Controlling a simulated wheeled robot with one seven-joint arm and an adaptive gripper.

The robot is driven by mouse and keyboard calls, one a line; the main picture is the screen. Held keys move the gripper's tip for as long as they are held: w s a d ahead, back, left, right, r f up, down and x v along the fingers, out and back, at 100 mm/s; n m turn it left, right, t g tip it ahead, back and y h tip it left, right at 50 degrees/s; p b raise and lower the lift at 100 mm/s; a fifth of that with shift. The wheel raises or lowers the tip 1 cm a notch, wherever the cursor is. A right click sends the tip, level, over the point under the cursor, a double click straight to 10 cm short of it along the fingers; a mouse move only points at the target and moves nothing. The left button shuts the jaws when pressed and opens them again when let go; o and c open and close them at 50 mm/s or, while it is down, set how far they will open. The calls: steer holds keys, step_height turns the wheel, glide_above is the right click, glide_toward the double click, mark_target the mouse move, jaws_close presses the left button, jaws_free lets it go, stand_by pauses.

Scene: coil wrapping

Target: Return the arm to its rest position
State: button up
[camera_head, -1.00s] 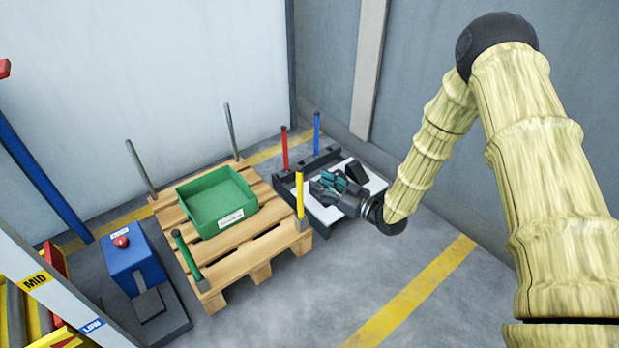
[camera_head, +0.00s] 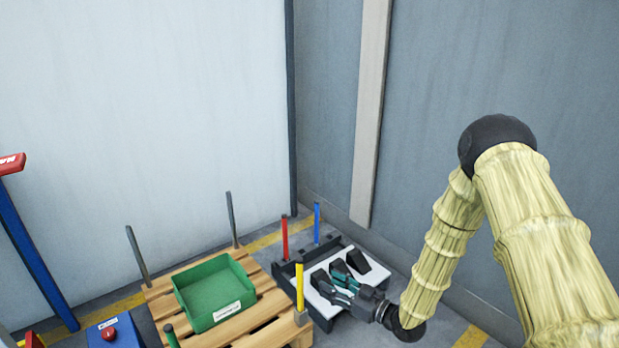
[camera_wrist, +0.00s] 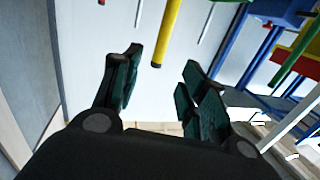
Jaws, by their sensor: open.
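My arm reaches down from the right side of the head view, bent at its elbow. My gripper (camera_head: 335,282) is open and empty. In the head view it appears over a low stand with a white top (camera_head: 376,274); its height above that top is unclear. In the wrist view both dark green finger pads of my gripper (camera_wrist: 160,85) stand apart with nothing between them. A yellow post (camera_wrist: 168,30) shows beyond the fingers there.
A wooden pallet (camera_head: 262,300) left of my gripper carries a green bin (camera_head: 212,292). Upright posts stand around: yellow (camera_head: 299,287), red (camera_head: 284,238), blue (camera_head: 317,222) and grey ones. A blue box with a red button (camera_head: 108,334) is lower left. Grey walls close the back and right.

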steer(key=s+d+f+m+g+h, duration=0.2)
steer(key=s+d+f+m+h, duration=0.15)
steer(key=s+f, duration=0.55)
steer(key=s+d+f+m+g+h, duration=0.25)
steer(key=s+f+h, duration=0.25)
steer(key=s+f, duration=0.45)
steer(key=s+d+f+m+g+h, duration=0.2)
steer(key=s+d+g, duration=0.1)
steer(key=s, duration=0.9)
steer(key=s+d+f+m+g+h, duration=0.1)
steer(key=s+d+m+g+h, duration=0.2)
steer(key=s, duration=0.9)
step_height(320, 180, up, 38)
steer(key=s+d+p, duration=0.1)
steer(key=p, duration=3.7)
steer(key=shift+n+g+p, duration=0.4)
steer(key=shift+g, duration=0.05)
steer(key=shift+d+r, duration=0.1)
